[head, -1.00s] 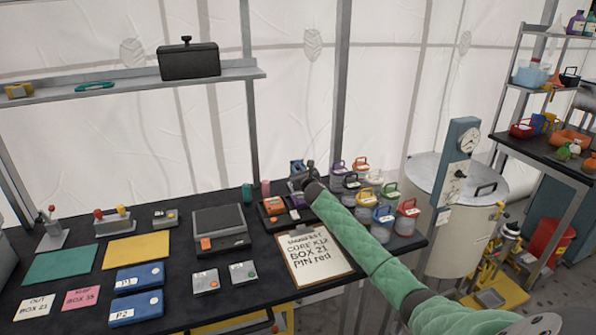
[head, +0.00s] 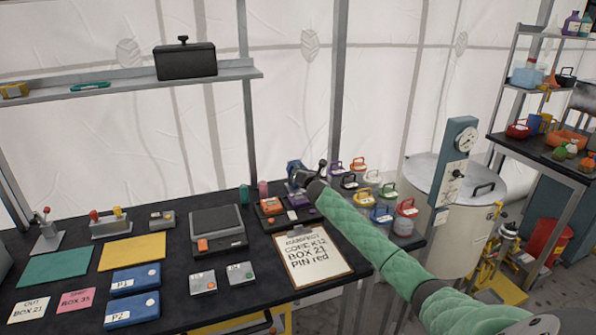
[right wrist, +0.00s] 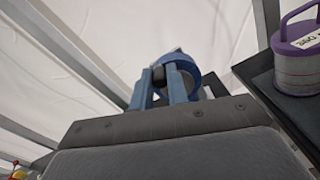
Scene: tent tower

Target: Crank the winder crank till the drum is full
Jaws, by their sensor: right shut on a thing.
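The winder (head: 294,168) is a small blue stand at the back edge of the black table, partly behind my right arm. In the right wrist view its blue frame and round drum (right wrist: 187,72) rise just beyond my grey gripper body. My right gripper (head: 308,177) is shut on the winder crank. The crank itself is mostly hidden by the gripper in both views. How much is wound on the drum cannot be told. My left gripper is not in view.
Several coloured lidded pots (head: 382,214) stand close to the right of my arm; a purple one (right wrist: 296,48) is near in the wrist view. A clipboard (head: 313,255) and a dark tray (head: 268,221) lie in front. A shelf (head: 120,80) hangs at the left.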

